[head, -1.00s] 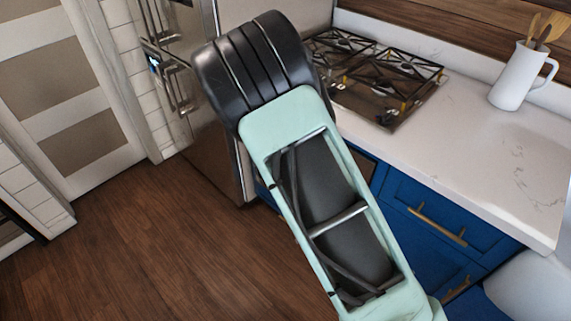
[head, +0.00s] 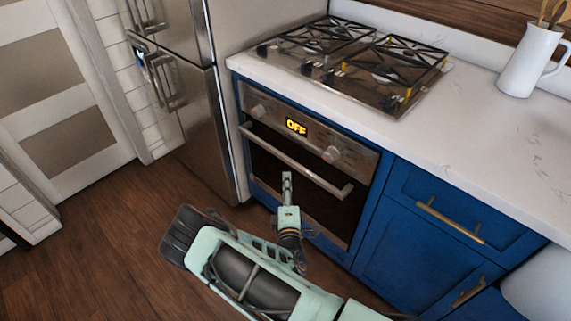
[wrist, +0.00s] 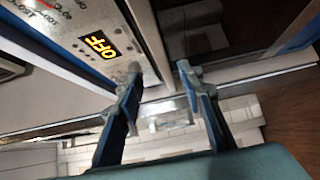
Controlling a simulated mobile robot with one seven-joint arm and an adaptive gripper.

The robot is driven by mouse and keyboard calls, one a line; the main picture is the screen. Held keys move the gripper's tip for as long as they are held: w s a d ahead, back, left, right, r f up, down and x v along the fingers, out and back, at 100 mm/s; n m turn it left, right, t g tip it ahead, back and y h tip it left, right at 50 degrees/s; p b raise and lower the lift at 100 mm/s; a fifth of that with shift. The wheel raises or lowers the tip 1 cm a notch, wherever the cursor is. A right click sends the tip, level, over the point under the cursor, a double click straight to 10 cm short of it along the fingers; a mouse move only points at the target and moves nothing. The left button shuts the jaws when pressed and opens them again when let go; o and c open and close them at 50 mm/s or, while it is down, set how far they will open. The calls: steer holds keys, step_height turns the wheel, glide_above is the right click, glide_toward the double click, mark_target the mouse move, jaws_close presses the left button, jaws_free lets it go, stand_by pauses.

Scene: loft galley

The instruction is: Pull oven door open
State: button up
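The oven door (head: 275,173) is shut, with dark glass below a steel panel. Its steel handle (head: 300,163) runs across the top of the door. My gripper (head: 287,178) is in front of the door, close to the handle's middle in the picture and just below it. In the wrist view my gripper (wrist: 160,70) has its two fingers apart, with a light metal strip, seemingly the handle (wrist: 148,35), between and beyond the tips. I cannot tell whether they touch it. The door glass (wrist: 220,25) also shows there.
The oven panel display (head: 297,127) reads OFF, with knobs on both sides. The gas cooktop (head: 350,65) is above. Blue drawers (head: 440,210) stand right of the oven and a steel fridge (head: 195,120) left. Wooden floor (head: 90,240) is clear at left.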

mark_target(286, 161)
steer(key=w, duration=0.3)
steer(key=w+a, duration=0.1)
steer(key=w, duration=0.6)
steer(key=shift+w+a, duration=0.15)
steer(key=shift+w, duration=0.15)
steer(key=shift+c, duration=0.2)
jaws_close()
